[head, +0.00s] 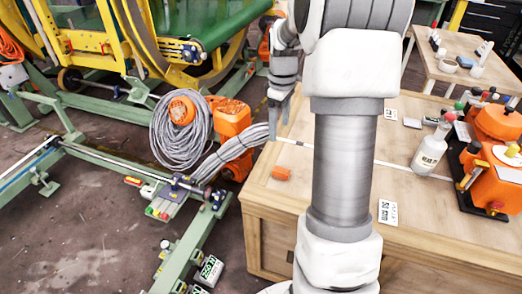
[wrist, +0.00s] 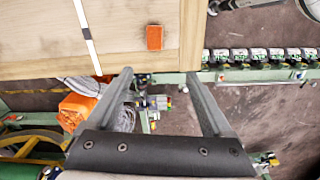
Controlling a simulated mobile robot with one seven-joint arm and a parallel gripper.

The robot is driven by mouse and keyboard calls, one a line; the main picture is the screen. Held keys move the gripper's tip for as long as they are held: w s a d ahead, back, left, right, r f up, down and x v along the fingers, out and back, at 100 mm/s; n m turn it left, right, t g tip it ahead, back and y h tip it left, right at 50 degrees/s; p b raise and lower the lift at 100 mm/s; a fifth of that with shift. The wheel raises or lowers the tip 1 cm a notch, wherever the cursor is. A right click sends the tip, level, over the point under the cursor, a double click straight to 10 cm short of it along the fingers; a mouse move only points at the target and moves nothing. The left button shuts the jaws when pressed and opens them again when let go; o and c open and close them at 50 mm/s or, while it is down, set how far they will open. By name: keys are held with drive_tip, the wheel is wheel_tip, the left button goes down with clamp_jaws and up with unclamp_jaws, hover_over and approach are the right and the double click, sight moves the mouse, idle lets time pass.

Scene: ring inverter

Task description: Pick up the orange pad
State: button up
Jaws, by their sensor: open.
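The orange pad (head: 281,173) is a small block lying flat on the wooden table, near its left edge in the head view. In the wrist view the orange pad (wrist: 154,37) lies on the wood near the edge, beyond my fingertips and roughly between their lines. My gripper (head: 277,128) hangs with its fingers down near the table's far left corner in the head view, apart from the pad. In the wrist view my gripper (wrist: 158,73) is open with nothing between its fingers.
The wooden table (head: 255,198) has a white strip (head: 345,156) across it. A bottle (head: 431,148) and an orange machine (head: 495,178) stand at the right. Coiled grey cables (head: 180,135) and green frames are left of the table. The wood around the pad is clear.

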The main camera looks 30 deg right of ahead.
drive_tip(key=d+f, duration=0.1)
drive_tip(key=b, duration=0.4)
hover_over(281, 170)
drive_tip(key=shift+n, duration=0.4)
drive_tip(key=f, duration=1.2)
drive_tip(key=shift+w+a+f, duration=0.1)
drive_tip(key=shift+w+f, duration=0.05)
drive_tip(key=shift+w, duration=0.15)
drive_tip(key=shift+s+f+b, duration=0.15)
drive_tip(key=shift+f+b, duration=0.35)
drive_tip(key=shift+f, duration=0.9)
drive_tip(key=shift+s+f+b, duration=0.15)
drive_tip(key=shift+f+b, duration=0.3)
drive_tip(key=shift+f, duration=0.9)
drive_tip(key=shift+r, duration=0.1)
clamp_jaws()
